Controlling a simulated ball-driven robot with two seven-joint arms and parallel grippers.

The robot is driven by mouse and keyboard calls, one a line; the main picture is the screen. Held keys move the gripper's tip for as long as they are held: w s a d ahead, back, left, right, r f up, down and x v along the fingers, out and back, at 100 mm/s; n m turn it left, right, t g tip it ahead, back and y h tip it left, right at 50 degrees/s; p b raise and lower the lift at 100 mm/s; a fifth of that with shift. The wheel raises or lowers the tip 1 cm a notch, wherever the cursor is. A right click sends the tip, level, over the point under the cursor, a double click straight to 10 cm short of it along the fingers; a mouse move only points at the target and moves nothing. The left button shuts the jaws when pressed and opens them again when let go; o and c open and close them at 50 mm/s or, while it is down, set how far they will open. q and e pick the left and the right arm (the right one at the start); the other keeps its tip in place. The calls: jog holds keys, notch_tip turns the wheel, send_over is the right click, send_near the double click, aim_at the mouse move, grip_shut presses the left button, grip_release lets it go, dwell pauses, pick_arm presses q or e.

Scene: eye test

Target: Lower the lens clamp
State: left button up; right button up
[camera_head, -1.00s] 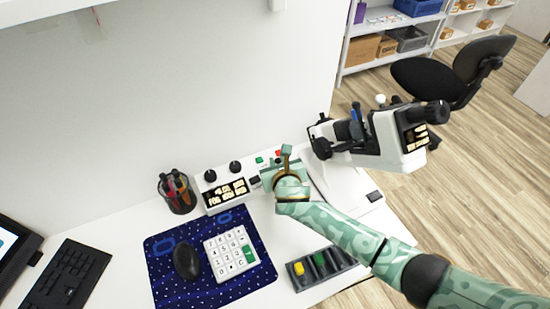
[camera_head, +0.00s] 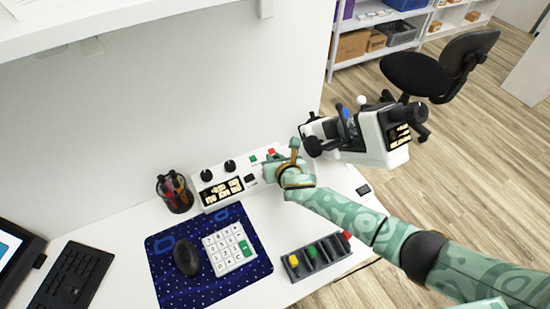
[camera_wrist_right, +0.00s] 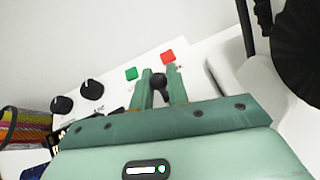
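My right gripper (camera_head: 295,147) is at the right end of the white control panel (camera_head: 212,178), beside the red button (camera_head: 271,151). In the right wrist view my right gripper (camera_wrist_right: 159,77) has its two fingers on either side of a small black ball-ended lever (camera_wrist_right: 160,83); they look closed on it. The gripper hides this lever in the head view. The white lens instrument (camera_head: 371,148) with black parts stands just right of the gripper. Which part is its lens clamp I cannot tell. My left gripper is not in view.
A tray (camera_head: 314,256) with coloured pieces lies near the front edge, below my right arm. A blue mat (camera_head: 205,288) carries a mouse (camera_head: 186,257) and a keypad (camera_head: 229,248). A pen holder (camera_head: 174,193) stands by the panel's left end.

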jog(key=o, duration=0.4)
jog(key=p+v, duration=0.7)
jog(key=v, duration=0.9)
jog(key=shift+s, duration=0.1)
jog(key=shift+c, duration=0.3)
